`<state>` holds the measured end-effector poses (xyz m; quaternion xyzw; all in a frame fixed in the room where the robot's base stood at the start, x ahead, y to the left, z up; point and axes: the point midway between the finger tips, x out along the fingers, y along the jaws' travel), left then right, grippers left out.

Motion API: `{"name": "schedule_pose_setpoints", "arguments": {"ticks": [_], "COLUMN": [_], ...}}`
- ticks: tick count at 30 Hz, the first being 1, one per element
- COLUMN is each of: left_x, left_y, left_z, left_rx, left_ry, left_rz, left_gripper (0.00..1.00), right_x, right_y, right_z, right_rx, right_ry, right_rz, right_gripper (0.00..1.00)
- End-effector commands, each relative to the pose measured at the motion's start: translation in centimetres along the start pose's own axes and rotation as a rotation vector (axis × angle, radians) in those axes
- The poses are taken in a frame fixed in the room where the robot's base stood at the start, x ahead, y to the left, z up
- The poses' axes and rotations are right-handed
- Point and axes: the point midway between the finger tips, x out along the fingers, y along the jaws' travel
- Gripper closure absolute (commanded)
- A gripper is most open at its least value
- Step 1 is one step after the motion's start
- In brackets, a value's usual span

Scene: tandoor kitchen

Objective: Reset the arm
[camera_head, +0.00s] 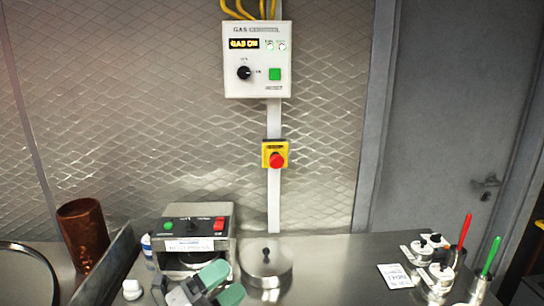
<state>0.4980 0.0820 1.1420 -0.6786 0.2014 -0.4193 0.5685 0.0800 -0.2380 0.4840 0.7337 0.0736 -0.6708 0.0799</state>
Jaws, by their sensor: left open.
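My left gripper (221,283) shows at the bottom of the head view, left of centre. Its two green-padded fingers are apart, with nothing visible between them. It is in front of a grey box-shaped device (197,213) with a green button, a black knob and a red switch, and covers part of its lower area. I cannot tell whether they touch. A round steel lid (266,263) with a dark knob is just right of the gripper. My right gripper is not in view.
A gas control panel (259,60) reading "GAS ON" and a red emergency button (276,160) are on the wall. A copper cup (83,235) stands left. White-topped containers (437,275) and red- and green-handled tools stand right. The counter between lid and card (395,276) is clear.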

Motion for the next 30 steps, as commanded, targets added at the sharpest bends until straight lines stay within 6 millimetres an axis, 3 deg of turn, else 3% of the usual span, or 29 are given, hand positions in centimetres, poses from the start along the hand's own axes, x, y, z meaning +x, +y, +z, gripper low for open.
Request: {"name": "schedule_pose_setpoints", "arguments": {"ticks": [5,8,11,15,18,24,30], "left_x": [-5.3,-9.7,-14.7,-20.9,-24.0,-28.2,-31.2], "left_y": [-0.4,1.5,4.7,9.1,11.1,13.2,13.7], "left_z": [3.3,4.7,4.6,1.7,-1.0,-6.6,-12.0], "left_rx": [-0.344,-0.542,-0.744,-0.986,-1.113,-1.3,-1.446], "left_ry": [-0.483,-0.772,-1.056,-1.38,-1.534,-1.732,-1.854], "left_rz": [-0.19,-0.205,-0.154,0.0,0.123,0.362,0.605], "left_gripper": [0.3,0.3,0.3,0.3,0.3,0.3,0.3], "right_x": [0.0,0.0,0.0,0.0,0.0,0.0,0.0], "right_y": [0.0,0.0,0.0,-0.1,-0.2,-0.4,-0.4], "right_z": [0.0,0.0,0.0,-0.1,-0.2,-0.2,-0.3], "right_rx": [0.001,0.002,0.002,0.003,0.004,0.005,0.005], "right_ry": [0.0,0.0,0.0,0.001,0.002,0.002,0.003], "right_rz": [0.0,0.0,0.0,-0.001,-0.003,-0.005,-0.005], "right_gripper": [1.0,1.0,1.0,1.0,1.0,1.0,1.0]}}
